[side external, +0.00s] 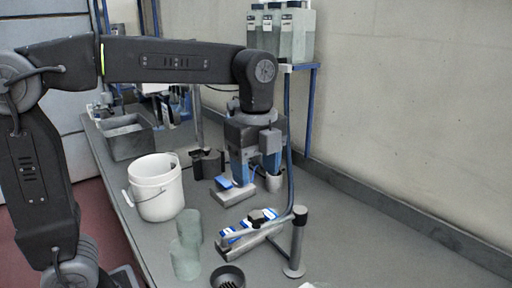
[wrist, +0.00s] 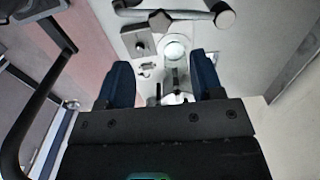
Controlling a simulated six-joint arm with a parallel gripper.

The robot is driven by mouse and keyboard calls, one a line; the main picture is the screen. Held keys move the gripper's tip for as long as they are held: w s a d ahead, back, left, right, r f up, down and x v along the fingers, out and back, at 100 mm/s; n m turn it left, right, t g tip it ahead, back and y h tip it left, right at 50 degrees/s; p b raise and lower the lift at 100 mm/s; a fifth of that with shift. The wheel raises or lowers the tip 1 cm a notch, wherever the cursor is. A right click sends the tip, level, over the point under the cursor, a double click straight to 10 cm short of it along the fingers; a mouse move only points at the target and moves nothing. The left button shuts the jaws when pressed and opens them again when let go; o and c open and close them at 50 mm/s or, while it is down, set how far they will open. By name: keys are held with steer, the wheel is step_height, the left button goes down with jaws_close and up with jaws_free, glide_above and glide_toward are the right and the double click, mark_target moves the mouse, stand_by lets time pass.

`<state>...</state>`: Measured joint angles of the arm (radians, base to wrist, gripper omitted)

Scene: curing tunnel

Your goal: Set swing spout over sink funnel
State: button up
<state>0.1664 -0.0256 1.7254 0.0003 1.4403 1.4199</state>
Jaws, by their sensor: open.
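The swing spout is a grey post (side external: 297,245) with a dark cap and a thin horizontal arm (side external: 262,229) reaching left from it. Its arm also shows at the top of the wrist view (wrist: 180,14), ending at a round knob. A dark round cup with a grated inside, likely the sink funnel (side external: 228,279), stands at the bottom edge of the side view, nearer the camera than the spout arm. My gripper (side external: 256,180) is open, pointing down behind the spout, apart from it. In the wrist view its blue fingers (wrist: 164,75) are spread, with nothing clearly held.
A white bucket (side external: 157,190), greenish cylinders (side external: 186,258) and a grey bin (side external: 127,138) line the left side. Bottles (side external: 291,36) stand on a shelf.

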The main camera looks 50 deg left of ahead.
steer(key=shift+r, duration=2.2)
steer(key=s+a+f+n+t, duration=0.2)
steer(key=s+f+n, duration=0.3)
steer(key=n, duration=0.4)
steer(key=s+a+f+n+t, duration=0.3)
steer(key=s+f+n, duration=0.2)
steer(key=s+n, duration=0.2)
steer(key=shift+s+a+f+n+t, duration=0.25)
steer(key=shift+a+f+n+t, duration=0.1)
steer(key=shift+n, duration=0.75)
steer(key=shift+d, duration=0.1)
